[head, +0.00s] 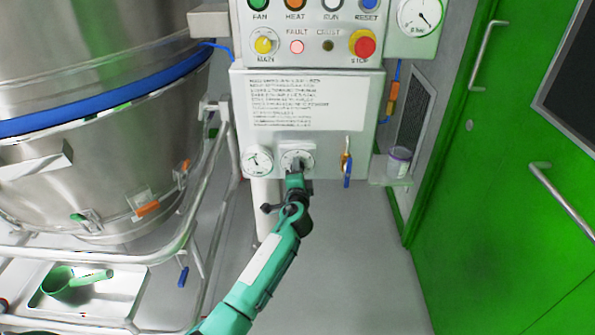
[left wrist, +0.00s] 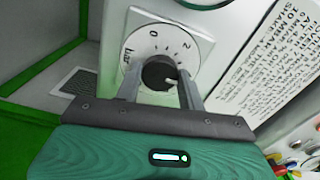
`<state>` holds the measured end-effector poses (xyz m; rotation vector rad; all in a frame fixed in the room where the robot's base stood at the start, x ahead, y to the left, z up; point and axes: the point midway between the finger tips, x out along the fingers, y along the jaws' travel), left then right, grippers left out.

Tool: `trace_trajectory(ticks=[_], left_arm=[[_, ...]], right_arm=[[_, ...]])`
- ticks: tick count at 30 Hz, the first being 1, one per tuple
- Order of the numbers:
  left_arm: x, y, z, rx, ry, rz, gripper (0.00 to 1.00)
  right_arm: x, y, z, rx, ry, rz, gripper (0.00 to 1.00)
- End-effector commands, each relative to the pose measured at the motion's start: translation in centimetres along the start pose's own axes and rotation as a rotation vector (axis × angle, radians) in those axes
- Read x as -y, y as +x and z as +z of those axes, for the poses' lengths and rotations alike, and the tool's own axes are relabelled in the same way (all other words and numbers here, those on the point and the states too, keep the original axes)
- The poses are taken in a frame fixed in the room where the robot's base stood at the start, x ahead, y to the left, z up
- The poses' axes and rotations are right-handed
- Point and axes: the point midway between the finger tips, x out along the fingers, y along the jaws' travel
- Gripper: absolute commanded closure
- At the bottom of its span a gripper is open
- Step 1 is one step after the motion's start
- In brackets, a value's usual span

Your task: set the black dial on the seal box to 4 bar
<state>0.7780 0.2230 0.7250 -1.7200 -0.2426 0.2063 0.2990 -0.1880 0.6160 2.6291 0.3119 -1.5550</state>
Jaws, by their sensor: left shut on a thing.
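The seal box (head: 270,140) is the white box under the button panel, with a printed notice on its front. The black dial (left wrist: 158,72) sits on a white square scale plate (left wrist: 190,60), which bears "0", "2" and "bar" in the left wrist view; any other numbers are hidden or too small to read. My left gripper (head: 297,170) is at the plate in the head view. In the left wrist view its two fingers (left wrist: 160,92) stand either side of the dial, shut on it. A pale mark shows on the dial's edge toward the right finger. My right gripper is in neither view.
A round gauge (head: 257,161) is left of the dial, and a blue-handled valve (head: 347,170) is to its right. A steel vessel (head: 90,160) with rails fills the left side. A green door (head: 510,170) stands at right. The grey floor (head: 360,270) is clear.

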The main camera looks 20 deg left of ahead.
Motion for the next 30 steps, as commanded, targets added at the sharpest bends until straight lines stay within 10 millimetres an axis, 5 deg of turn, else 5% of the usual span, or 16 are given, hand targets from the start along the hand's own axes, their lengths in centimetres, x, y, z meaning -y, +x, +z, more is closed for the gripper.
trace_trajectory(ticks=[11,12,15,25,30], left_arm=[[-0.1,0.0,-0.1,-0.001,0.005,0.001,0.83],[-0.1,0.0,-0.1,-0.001,0.005,0.001,0.59],[-0.1,0.0,-0.1,-0.001,0.005,0.001,0.39],[-0.1,-0.2,0.0,-0.001,0.004,0.001,0.39],[-0.1,-1.8,-0.1,-0.002,0.003,0.001,0.39]], right_arm=[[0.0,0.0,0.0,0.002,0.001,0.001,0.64],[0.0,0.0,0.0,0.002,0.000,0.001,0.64],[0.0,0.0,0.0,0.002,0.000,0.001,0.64],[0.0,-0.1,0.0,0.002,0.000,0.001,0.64],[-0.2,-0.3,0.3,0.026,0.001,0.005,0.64]])
